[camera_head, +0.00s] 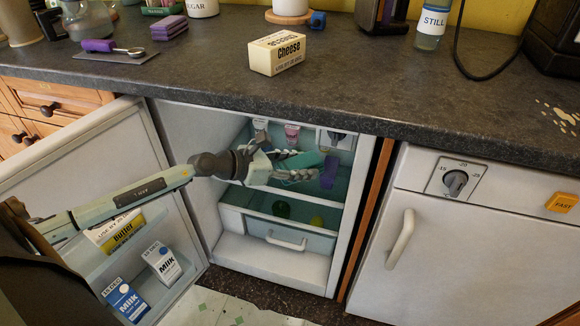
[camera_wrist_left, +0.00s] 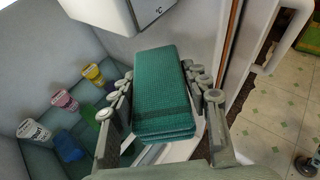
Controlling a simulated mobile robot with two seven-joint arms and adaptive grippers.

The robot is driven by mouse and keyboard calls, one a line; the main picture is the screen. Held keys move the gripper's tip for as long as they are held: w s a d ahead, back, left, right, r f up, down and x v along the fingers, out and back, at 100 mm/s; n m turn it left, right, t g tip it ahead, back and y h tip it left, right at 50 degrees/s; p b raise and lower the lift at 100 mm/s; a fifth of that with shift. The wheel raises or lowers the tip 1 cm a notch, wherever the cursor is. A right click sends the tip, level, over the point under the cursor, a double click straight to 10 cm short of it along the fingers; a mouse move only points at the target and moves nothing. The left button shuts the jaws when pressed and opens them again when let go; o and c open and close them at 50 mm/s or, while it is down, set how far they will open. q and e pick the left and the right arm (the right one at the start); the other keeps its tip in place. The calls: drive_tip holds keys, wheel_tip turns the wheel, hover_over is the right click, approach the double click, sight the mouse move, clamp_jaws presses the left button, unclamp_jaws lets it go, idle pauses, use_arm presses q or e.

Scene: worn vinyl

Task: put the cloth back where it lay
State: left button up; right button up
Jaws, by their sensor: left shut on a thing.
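The cloth (camera_head: 300,160) is teal-green and folded into a thick rectangular stack. My left gripper (camera_head: 308,174) is shut on it inside the open fridge, near the upper shelf. In the left wrist view the cloth (camera_wrist_left: 162,92) lies between the two fingers of the left gripper (camera_wrist_left: 157,85), with its folded layers showing at the near edge. The cloth appears held up, below the white box with the dial (camera_head: 336,138). In the head view the gripper's fingers partly cover the cloth. My right gripper is in neither view.
The drawer (camera_head: 284,232) below holds round items. The open fridge door (camera_head: 95,165) carries milk cartons (camera_head: 162,262).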

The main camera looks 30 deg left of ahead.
use_arm(q)
drive_tip(key=s+d+r+m+g+h, duration=0.1)
drive_tip(key=s+d+r+m+h, duration=0.1)
drive_tip(key=s+d+r, duration=0.2)
drive_tip(key=s+d+r+m+g+h, duration=0.2)
drive_tip(key=s+d+r, duration=0.2)
drive_tip(key=r, duration=0.5)
drive_tip(key=shift+d+r+m, duration=0.15)
drive_tip(key=shift+d+m, duration=0.25)
drive_tip(key=shift+d, duration=0.65)
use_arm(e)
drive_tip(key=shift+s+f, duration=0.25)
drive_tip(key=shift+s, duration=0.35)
use_arm(q)
drive_tip(key=shift+a, duration=0.15)
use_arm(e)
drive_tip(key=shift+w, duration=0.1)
